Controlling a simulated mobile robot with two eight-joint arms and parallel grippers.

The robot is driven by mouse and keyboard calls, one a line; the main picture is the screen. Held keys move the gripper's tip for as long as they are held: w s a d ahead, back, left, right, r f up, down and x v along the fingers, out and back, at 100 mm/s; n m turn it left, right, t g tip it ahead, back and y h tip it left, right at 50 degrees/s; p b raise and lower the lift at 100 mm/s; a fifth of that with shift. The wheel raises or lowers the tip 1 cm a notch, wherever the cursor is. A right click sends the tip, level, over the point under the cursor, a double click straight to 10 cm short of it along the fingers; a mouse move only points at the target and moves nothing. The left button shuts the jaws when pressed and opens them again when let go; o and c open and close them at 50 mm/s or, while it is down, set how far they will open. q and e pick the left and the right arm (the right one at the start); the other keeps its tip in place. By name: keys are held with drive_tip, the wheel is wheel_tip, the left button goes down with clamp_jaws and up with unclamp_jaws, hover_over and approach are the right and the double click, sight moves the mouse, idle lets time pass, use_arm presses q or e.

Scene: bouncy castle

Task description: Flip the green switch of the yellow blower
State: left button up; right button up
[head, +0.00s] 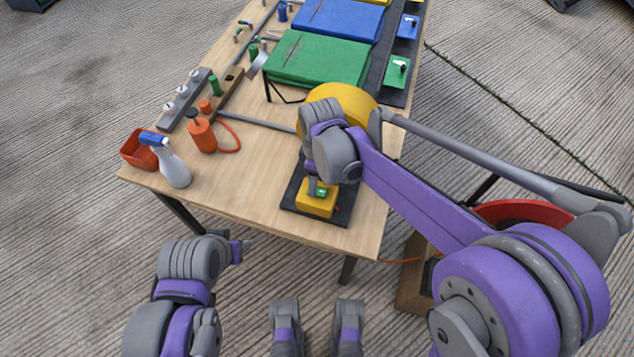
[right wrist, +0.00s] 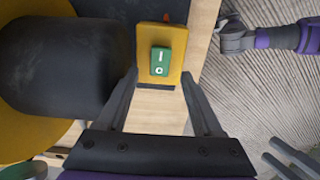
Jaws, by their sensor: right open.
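The yellow blower (head: 350,100) stands near the front end of the workbench, largely hidden behind my right arm. Its yellow housing (right wrist: 20,135) and black round part (right wrist: 65,65) fill the left of the right wrist view. Its yellow switch box (head: 315,205) carries the green rocker switch (head: 322,191), marked with a line and a circle. The switch (right wrist: 161,62) faces the wrist camera. My right gripper (right wrist: 159,76) is open and empty, its fingertips either side of the box's near end; contact cannot be told. My left gripper (head: 243,250) hangs off the bench's front edge, its jaws unclear.
A spray bottle (head: 172,165), red bin (head: 138,150) and orange bottle (head: 201,133) stand at the bench's left. A grey power strip (head: 186,98) lies behind them. Folded green (head: 318,60) and blue (head: 335,18) sheets lie farther back. Bare wood (head: 250,185) lies left of the blower.

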sight(320, 191)
wheel_tip(320, 191, up, 7)
drive_tip(key=shift+f+p, duration=0.15)
drive_tip(key=shift+p, duration=0.3)
drive_tip(key=shift+d, duration=0.1)
drive_tip(key=s+d+r+m+t+p, duration=0.2)
drive_tip(key=s+d+r+m+p, duration=0.2)
drive_tip(key=s+d+m+p, duration=0.1)
drive_tip(key=s+d+r+m+t+p, duration=0.2)
drive_tip(key=s+d+r+m+p, duration=0.3)
drive_tip(key=s+d+m, duration=0.3)
drive_tip(key=s+d, duration=0.2)
drive_tip(key=d, duration=0.1)
drive_tip(key=shift+d+m+t, duration=0.3)
drive_tip(key=shift+d+t, duration=0.1)
drive_tip(key=shift+s+d+f+m, duration=0.1)
drive_tip(key=shift+s+d+m, duration=0.1)
drive_tip(key=shift+m, duration=0.1)
drive_tip(key=shift+c, duration=0.6)
drive_tip(key=shift+s+d, duration=0.1)
drive_tip(key=shift+c, duration=0.8)
drive_tip(key=shift+s+f, duration=0.1)
drive_tip(key=shift+f, duration=0.05)
